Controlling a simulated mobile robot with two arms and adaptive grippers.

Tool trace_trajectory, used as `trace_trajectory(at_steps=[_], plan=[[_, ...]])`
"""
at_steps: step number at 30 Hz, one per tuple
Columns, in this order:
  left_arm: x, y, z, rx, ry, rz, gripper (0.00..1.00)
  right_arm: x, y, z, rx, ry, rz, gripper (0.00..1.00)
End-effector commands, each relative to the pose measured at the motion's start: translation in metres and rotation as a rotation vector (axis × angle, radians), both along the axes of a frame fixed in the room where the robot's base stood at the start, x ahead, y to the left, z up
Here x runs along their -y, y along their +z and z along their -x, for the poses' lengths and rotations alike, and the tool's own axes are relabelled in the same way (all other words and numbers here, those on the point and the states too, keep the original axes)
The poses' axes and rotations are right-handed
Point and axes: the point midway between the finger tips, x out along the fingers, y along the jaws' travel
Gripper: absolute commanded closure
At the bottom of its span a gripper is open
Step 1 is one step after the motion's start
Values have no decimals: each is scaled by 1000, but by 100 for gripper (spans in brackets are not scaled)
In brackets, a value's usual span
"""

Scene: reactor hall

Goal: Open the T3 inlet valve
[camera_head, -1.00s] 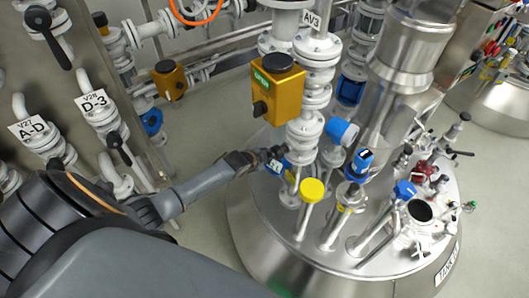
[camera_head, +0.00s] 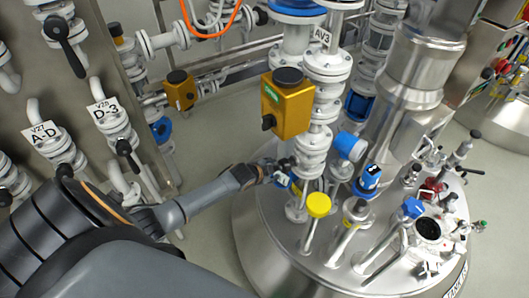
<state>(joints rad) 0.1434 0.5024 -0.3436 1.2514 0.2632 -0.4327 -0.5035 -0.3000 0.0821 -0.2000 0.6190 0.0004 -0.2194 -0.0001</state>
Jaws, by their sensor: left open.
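My left gripper (camera_head: 279,171) reaches in from the left to the pipework above the near edge of the steel tank lid (camera_head: 330,255). It is open, but its fingers are small and partly lost against the pipes. A small blue part (camera_head: 284,181) sits right at the fingertips, below the white flanged column marked AV3 (camera_head: 322,36). I cannot tell whether the fingers touch it or sit around it. No T3 label is readable; the tank's own label (camera_head: 457,284) is cut off by view angle. My right gripper is not in view.
A yellow actuator box (camera_head: 287,104) hangs above the gripper. A yellow cap (camera_head: 318,205) and blue-headed fittings (camera_head: 367,180) stand close on the right. A panel with valves V27 (camera_head: 40,134) and V28 (camera_head: 103,112) is at left. Bare floor lies between panel and tank.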

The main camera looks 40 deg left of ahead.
Motion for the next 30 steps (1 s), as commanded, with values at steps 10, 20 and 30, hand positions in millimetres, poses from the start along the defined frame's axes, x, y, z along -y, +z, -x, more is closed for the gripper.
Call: trace_trajectory(at_steps=[10,20,30], plan=[[1,35,42,-2,-3,-3,56,-2,0,0,1,0,-2,56],[2,65,78,-4,-2,-1,56,-2,0,0,1,-1,-2,56],[3,72,85,-3,0,-1,56,-2,0,0,1,-1,-2,56]])
